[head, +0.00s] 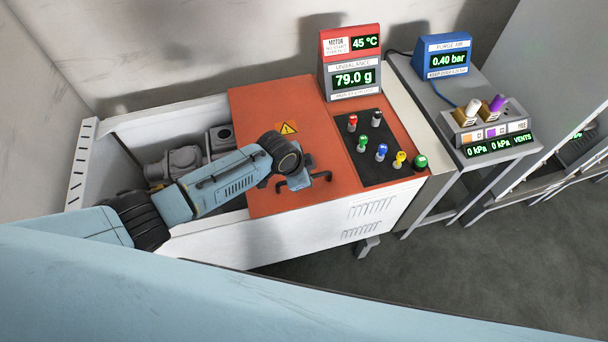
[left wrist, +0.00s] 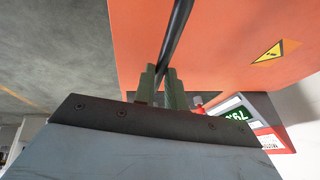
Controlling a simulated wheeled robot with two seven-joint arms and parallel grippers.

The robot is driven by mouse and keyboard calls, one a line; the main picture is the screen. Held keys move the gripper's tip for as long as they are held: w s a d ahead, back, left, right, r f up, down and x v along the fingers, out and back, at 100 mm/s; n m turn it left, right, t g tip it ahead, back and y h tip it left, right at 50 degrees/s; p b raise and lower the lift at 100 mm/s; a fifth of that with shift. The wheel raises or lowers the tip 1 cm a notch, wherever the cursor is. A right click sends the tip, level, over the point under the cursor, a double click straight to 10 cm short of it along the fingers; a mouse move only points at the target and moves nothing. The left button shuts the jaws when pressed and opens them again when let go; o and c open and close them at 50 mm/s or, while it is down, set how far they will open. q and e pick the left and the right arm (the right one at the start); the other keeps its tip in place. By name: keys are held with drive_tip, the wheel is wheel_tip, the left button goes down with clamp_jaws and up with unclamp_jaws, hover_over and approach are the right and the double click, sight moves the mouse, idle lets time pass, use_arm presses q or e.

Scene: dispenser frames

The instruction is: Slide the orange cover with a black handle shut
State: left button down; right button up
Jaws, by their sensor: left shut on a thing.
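The orange cover (head: 255,105) lies over the right part of a white machine housing and bears a yellow warning label. It also fills much of the left wrist view (left wrist: 230,30). Its black handle (head: 320,177) is near the cover's front edge. In the left wrist view the handle (left wrist: 178,35) runs between the fingers of my left gripper (left wrist: 162,88), which is shut on it. In the head view my left gripper (head: 303,180) is partly hidden by its wrist. The left part of the housing is uncovered. My right gripper is not in view.
Grey motor parts (head: 183,160) sit in the open bay at left. A black panel (head: 375,145) with several coloured knobs and a red display unit (head: 351,62) stand right of the cover. A blue gauge box (head: 443,55) is on a separate bench. Floor at lower right is clear.

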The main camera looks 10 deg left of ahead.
use_arm(q)
drive_tip(key=shift+d, duration=0.25)
drive_tip(key=c, duration=1.5)
unclamp_jaws()
drive_tip(key=shift+w, duration=0.15)
drive_tip(key=shift+o, duration=0.2)
drive_tip(key=p+v, duration=0.2)
drive_tip(key=v, duration=1.1)
drive_tip(key=shift+r, duration=0.15)
drive_tip(key=shift+a, duration=0.1)
